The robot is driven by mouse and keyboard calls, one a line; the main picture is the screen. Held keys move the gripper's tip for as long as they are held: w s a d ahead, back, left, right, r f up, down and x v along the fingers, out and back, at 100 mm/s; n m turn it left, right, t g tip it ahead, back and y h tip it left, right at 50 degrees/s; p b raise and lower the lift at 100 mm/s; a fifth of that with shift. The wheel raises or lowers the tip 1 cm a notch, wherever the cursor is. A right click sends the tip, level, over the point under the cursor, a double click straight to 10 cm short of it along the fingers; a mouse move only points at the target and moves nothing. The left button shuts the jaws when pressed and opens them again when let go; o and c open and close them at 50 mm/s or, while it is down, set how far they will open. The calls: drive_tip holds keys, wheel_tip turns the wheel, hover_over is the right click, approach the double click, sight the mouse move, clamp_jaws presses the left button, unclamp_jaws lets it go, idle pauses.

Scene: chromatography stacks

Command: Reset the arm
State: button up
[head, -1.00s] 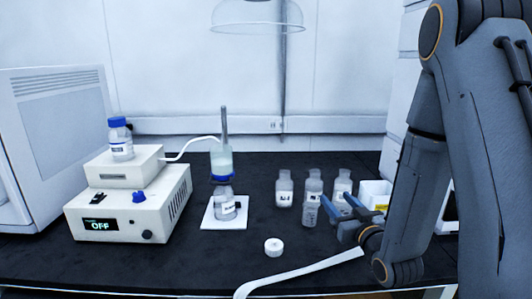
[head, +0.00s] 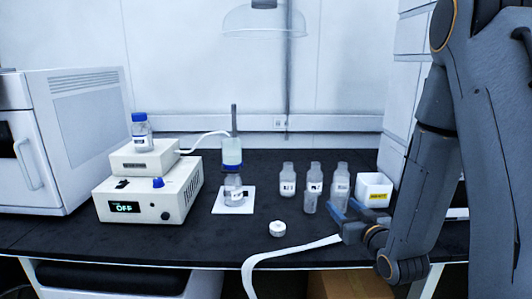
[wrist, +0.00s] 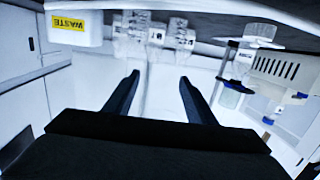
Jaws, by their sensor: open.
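My arm hangs at the right of the head view. My gripper (head: 343,211) is at the bench's front right, close in front of the clear bottles. In the wrist view my gripper (wrist: 158,80) shows two dark fingers spread apart with nothing between them. The wrist view looks upside down. Three clear labelled bottles stand in front of the fingers: a left one (head: 288,180), a middle one (head: 313,188) and a right one (head: 341,180). I cannot tell whether a finger touches the right bottle.
A white waste box (head: 373,188) stands right of the bottles. A white cap (head: 277,229) lies near the front edge. A filter stack (head: 232,152) on a bottle (head: 234,190) stands on a white plate (head: 219,208). A pump reading OFF (head: 178,195) carries a blue-capped bottle (head: 140,135).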

drive_tip(key=s+a+m+g+h+p, duration=0.2)
drive_tip(key=s+g, duration=1.4)
drive_tip(key=s, duration=1.2)
drive_tip(key=shift+s+a+h+p, duration=0.15)
drive_tip(key=shift+a+h+p, duration=0.25)
drive_tip(key=shift+a+p, duration=0.35)
drive_tip(key=shift+d, duration=0.1)
drive_tip(key=shift+c, duration=0.4)
